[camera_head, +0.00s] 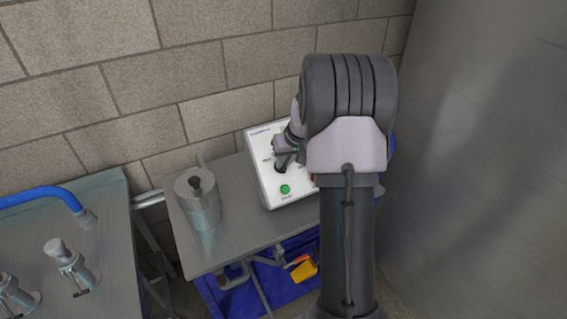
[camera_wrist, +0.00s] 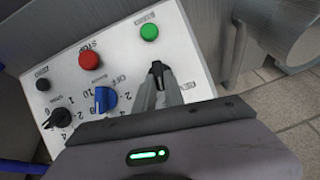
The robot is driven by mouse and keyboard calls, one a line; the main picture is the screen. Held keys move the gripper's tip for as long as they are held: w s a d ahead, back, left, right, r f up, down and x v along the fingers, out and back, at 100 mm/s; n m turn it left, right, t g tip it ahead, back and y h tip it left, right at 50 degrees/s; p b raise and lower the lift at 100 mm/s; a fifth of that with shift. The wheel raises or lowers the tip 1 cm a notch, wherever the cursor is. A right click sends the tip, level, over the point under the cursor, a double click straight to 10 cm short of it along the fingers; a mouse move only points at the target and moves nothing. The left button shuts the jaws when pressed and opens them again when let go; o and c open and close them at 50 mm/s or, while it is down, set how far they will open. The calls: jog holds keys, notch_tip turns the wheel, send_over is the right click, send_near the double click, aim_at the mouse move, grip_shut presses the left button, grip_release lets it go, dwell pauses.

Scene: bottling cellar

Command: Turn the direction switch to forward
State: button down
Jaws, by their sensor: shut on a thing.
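The white control box (camera_head: 262,178) stands on a grey metal bench against the block wall. In the wrist view its panel (camera_wrist: 123,60) fills the left and middle. My gripper (camera_head: 283,157) reaches down to the panel. In the wrist view my gripper (camera_wrist: 158,72) is shut on a small dark part, which I take to be the direction switch. The fingers cover most of it, so its pointing direction cannot be told. A green button (camera_wrist: 149,32), a red stop button (camera_wrist: 89,60), a black button (camera_wrist: 43,84), a blue knob (camera_wrist: 104,98) and a black knob (camera_wrist: 60,118) are around it.
A metal cylinder (camera_head: 197,202) stands left of the box on the bench (camera_head: 221,253). A second steel table (camera_head: 103,226) with a blue hose (camera_head: 45,194) and metal fittings is at the left. A blue crate (camera_head: 268,285) is below the bench. A large steel wall (camera_head: 470,150) stands right.

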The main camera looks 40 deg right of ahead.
jog(key=m, duration=0.1)
jog(key=m+y+b, duration=0.1)
jog(key=m+b, duration=0.1)
jog(key=shift+s+d+f+t+y, duration=0.2)
jog(key=shift+d+f+t+y, duration=0.1)
jog(key=shift+f+t, duration=0.1)
jog(key=shift+s+m+t+y+b, duration=0.1)
jog(key=shift+m+t+y+b, duration=0.4)
jog(key=shift+m, duration=0.8)
jog(key=c, duration=1.4)
grip_release()
jog(key=shift+c, duration=0.2)
jog(key=shift+r, duration=0.15)
jog(key=p+v, duration=0.5)
jog(key=v, duration=1.2)
jog(key=shift+p, duration=0.3)
jog(key=shift+s+r, duration=0.1)
